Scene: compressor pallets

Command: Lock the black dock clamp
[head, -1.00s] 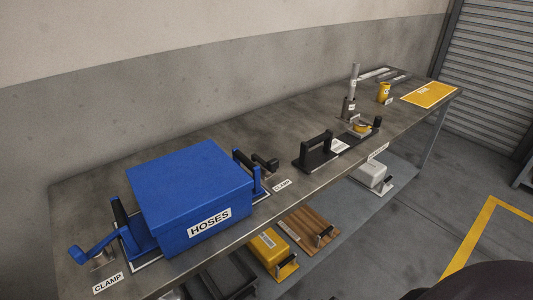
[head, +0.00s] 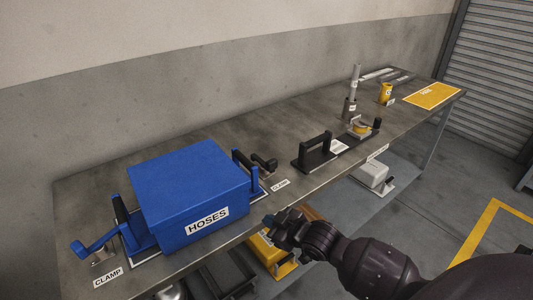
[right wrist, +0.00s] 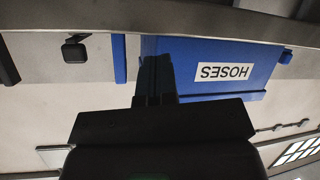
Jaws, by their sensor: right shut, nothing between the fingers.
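The black clamp (head: 265,164) sits on the bench at the right side of the blue HOSES box (head: 190,188). Its black lever lies low and points away from the box, toward the right. A blue upright (head: 255,178) stands between it and the box. In the right wrist view, which looks upside down, the black clamp's end (right wrist: 76,51) shows left of the HOSES box (right wrist: 205,68). My right gripper (head: 272,219) is in front of the bench edge, right of the box, apart from the clamp. Its fingers (right wrist: 153,72) are shut and empty. My left gripper is out of view.
A blue clamp lever (head: 90,245) is at the box's left. A black-handled holder (head: 316,152) stands farther right on the bench (head: 235,135). A yellow case (head: 262,250) and a white box (head: 373,174) are on the lower shelf.

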